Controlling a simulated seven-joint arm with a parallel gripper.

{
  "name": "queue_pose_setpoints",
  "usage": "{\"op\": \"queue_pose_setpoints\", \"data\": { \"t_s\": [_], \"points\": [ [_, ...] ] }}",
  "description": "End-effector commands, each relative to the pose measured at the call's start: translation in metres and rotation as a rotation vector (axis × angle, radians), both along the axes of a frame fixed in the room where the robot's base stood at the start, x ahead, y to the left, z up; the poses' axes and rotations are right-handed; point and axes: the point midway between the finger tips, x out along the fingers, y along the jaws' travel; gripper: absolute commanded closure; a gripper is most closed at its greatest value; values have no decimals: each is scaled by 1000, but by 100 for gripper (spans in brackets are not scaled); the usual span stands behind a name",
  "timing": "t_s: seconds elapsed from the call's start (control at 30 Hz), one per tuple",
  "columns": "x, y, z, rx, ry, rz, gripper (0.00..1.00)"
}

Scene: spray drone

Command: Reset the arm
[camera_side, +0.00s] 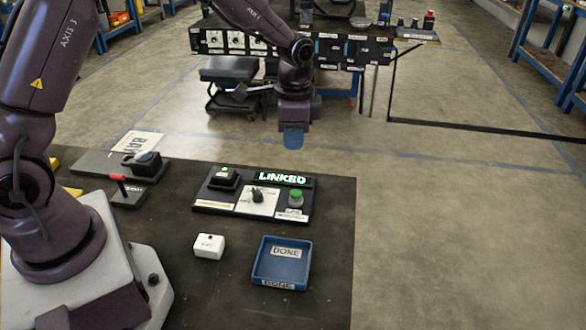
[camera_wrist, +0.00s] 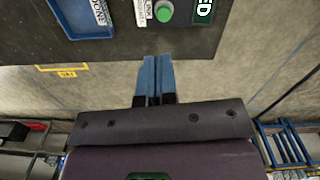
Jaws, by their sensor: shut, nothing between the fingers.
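My gripper (camera_side: 293,138) hangs from my arm beyond the far edge of the dark table, pointing down, in the side view. Its blue fingers (camera_wrist: 155,75) are together and empty in the wrist view. The panel (camera_side: 215,207) on the table carries a lit green "LINKED" sign (camera_side: 284,179), a black knob (camera_side: 257,194) on a white plate and a green button (camera_side: 296,196). The green button also shows in the wrist view (camera_wrist: 163,12), ahead of the fingertips and apart from them.
A blue tray (camera_side: 257,271) marked "DONE" and a white labelled block (camera_side: 209,246) sit on the table (camera_side: 324,237). A grey plate with a black block (camera_side: 146,163) and a red-handled lever (camera_side: 119,183) are at the left. Beyond the table are a workbench (camera_side: 340,60) and open floor.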

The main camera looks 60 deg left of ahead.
Motion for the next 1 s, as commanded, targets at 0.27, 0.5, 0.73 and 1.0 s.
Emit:
{"op": "queue_pose_setpoints", "data": {
  "t_s": [0.27, 0.5, 0.73, 1.0],
  "points": [
    [-66, -1, 57, 15, -23, 308, 100],
    [-131, -4, 115, -8, -145, 517, 100],
    [-192, -8, 149, -73, -299, 636, 100],
    [-222, -10, 174, -138, -462, 632, 100]
  ]
}}
